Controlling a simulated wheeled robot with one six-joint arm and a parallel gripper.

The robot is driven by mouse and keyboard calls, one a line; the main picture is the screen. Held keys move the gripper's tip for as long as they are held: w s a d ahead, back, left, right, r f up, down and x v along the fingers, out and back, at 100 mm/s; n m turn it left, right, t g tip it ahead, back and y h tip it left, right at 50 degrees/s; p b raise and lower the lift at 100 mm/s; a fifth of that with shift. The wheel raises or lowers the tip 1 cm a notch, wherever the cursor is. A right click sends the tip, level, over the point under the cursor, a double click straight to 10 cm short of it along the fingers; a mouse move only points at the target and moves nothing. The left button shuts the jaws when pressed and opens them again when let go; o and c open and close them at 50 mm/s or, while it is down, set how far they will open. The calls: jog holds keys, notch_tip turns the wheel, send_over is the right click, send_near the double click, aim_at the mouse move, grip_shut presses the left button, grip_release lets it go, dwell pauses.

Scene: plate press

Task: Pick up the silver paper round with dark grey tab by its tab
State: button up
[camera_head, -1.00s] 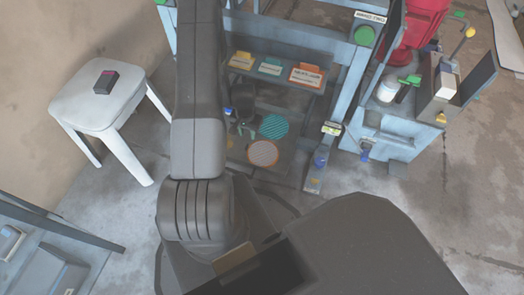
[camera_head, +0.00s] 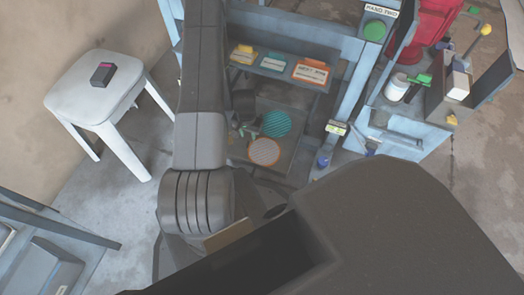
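A round with a pale grey striped face and an orange rim (camera_head: 264,151) lies on the low surface inside the blue frame. A teal striped round (camera_head: 275,124) lies just behind it, to the right. I cannot make out a silver paper round with a dark grey tab; my arm covers part of this area. A dark shape that seems to be my gripper (camera_head: 243,107) shows beside my arm, left of the teal round. It is too small and partly hidden to tell whether its fingers are open or whether it touches anything.
Three labelled holders, yellow (camera_head: 243,55), teal (camera_head: 271,63) and orange (camera_head: 311,71), sit on a shelf above the rounds. A green button (camera_head: 375,30) is on the frame's right post. A white stool (camera_head: 95,85) with a dark box (camera_head: 102,73) stands at left.

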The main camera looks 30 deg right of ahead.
aim_at(248, 143)
jog(key=f, duration=0.1)
jog(key=f+b, duration=0.1)
jog(key=a+f, duration=0.1)
jog(key=f, duration=0.1)
jog(key=shift+s+b, duration=0.35)
jog(key=shift+b, duration=0.05)
jog(key=shift+f, duration=0.45)
jog(key=shift+c, duration=0.2)
grip_shut()
